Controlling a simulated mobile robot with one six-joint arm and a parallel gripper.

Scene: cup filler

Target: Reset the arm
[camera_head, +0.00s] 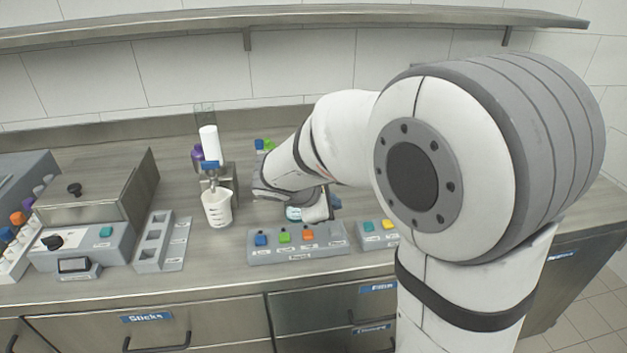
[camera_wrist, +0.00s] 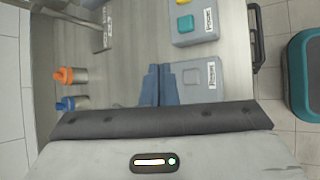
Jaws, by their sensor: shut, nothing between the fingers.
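My arm reaches from the right over the steel counter in the head view, with its wrist bent down behind the button boxes. My gripper shows in the wrist view (camera_wrist: 160,70), with its two blue-grey fingers together and nothing between them. The fingers are beside a grey button box (camera_wrist: 195,75) in that view. In the head view the fingers are small and partly hidden by my wrist, so their height above the counter is unclear.
A white measuring cup (camera_head: 217,208) stands under the dispenser (camera_head: 210,150). A button box (camera_head: 298,241) sits in front of my wrist, with a second box (camera_head: 380,231) to its right. Orange-capped (camera_wrist: 68,75) and blue-capped (camera_wrist: 70,104) bottles stand left in the wrist view. A shelf (camera_head: 300,16) runs above.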

